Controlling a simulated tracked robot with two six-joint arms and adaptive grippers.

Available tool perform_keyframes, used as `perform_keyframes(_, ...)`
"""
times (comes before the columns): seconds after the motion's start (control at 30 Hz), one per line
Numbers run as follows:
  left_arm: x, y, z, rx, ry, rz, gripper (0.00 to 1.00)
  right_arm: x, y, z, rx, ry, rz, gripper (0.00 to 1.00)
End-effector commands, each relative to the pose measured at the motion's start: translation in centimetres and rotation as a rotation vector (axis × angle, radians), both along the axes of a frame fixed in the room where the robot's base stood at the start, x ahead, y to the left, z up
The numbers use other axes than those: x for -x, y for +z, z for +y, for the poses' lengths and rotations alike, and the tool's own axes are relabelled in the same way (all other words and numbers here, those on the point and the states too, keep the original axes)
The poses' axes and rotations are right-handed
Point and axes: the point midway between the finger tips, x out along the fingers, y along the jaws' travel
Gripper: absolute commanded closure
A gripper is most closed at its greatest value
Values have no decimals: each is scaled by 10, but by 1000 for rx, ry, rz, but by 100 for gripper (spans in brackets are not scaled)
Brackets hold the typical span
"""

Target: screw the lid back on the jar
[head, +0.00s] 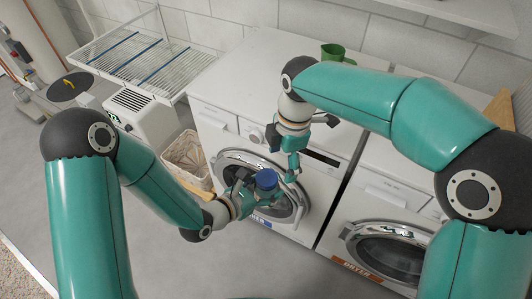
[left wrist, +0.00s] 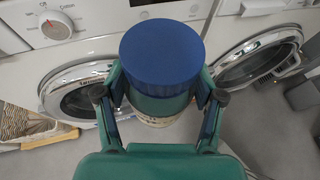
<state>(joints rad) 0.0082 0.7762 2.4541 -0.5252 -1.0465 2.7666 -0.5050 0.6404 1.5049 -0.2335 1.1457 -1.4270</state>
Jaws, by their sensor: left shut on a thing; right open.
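The jar (left wrist: 158,106) is held upright in front of the washing machine, with the blue lid (head: 266,178) on its top. In the left wrist view the lid (left wrist: 162,52) sits level over the jar; whether its thread is engaged cannot be told. My left gripper (head: 256,189) is shut on the jar, and its fingers (left wrist: 160,98) press the jar's sides below the lid. My right gripper (head: 297,160) is open and empty, pointing down, slightly above and to the right of the lid, apart from it.
Two white front-loading machines stand behind, the left one (head: 255,75) with a clear top near the jar. A green mug (head: 333,52) stands at the back. A drying rack (head: 145,52), a dehumidifier (head: 135,112) and a lined basket (head: 186,153) are at left.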

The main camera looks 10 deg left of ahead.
Motion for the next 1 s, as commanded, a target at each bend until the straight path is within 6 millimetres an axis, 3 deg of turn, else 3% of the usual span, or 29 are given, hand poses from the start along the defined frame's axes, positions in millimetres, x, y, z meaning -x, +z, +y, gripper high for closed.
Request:
perform_keyframes(0.1, 0, 0, 0, 0, 0, -1, 100, -2, 3, 2, 24, 262, -19, 20)
perform_keyframes(0.33, 0, 0, 0, 0, 0, -1, 100, -9, 11, 14, 73, 650, -39, 20)
perform_keyframes(0.53, 0, 1, 0, 0, 0, -1, 100, -7, 6, 36, 90, 682, -46, 20)
perform_keyframes(1.0, 0, 0, 0, 0, 0, -1, 100, -6, 1, 37, 90, 683, -47, 20)
